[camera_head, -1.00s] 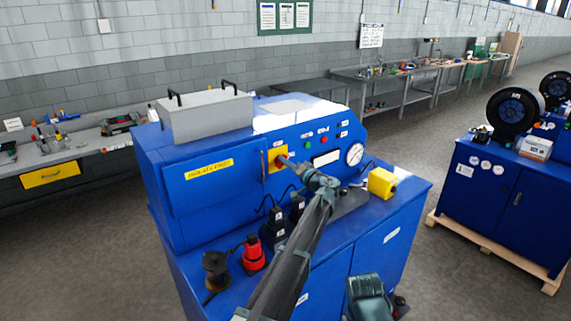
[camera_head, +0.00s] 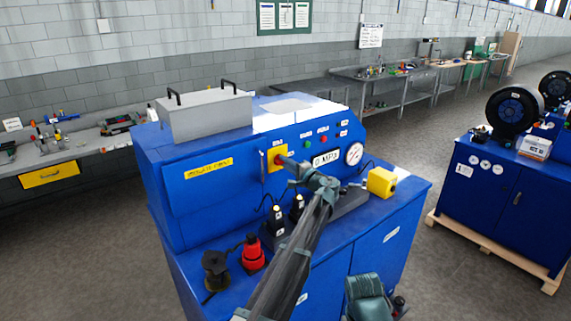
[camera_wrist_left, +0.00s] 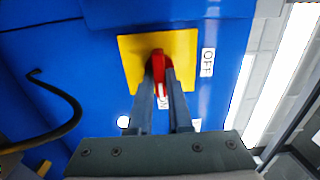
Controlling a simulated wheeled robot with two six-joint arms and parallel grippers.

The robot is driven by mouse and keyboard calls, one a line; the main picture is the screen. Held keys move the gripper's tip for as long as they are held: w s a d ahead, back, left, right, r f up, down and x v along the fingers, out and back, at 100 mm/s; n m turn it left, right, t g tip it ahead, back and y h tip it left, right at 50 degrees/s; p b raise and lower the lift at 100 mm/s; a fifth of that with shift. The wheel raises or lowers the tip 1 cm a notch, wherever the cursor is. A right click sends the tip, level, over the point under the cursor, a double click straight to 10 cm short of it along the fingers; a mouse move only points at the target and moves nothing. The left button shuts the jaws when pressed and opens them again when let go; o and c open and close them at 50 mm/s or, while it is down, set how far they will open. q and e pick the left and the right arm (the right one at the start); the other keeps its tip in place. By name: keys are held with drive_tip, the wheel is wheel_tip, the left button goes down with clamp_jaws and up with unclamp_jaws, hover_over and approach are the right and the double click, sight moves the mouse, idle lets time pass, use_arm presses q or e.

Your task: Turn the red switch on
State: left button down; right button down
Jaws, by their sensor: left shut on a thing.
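The red switch (camera_wrist_left: 158,68) is a red handle on a yellow plate (camera_wrist_left: 184,54) on the blue machine's front panel. In the wrist view the handle points down toward the "ON" label, which shows between the fingers; the "OFF" label (camera_wrist_left: 208,62) is on the right of the plate. My left gripper (camera_wrist_left: 162,78) is shut on the handle, one finger on each side. In the head view the yellow plate (camera_head: 270,163) shows behind my left gripper (camera_head: 285,161), which hides most of the handle.
A grey box (camera_head: 205,115) sits on top.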

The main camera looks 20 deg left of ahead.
idle(0.5)
use_arm(q)
drive_tip(key=c, duration=0.8)
unclamp_jaws()
drive_tip(key=shift+c, duration=0.2)
drive_tip(key=v, duration=1.4)
drive_tip(key=shift+f, duration=0.1)
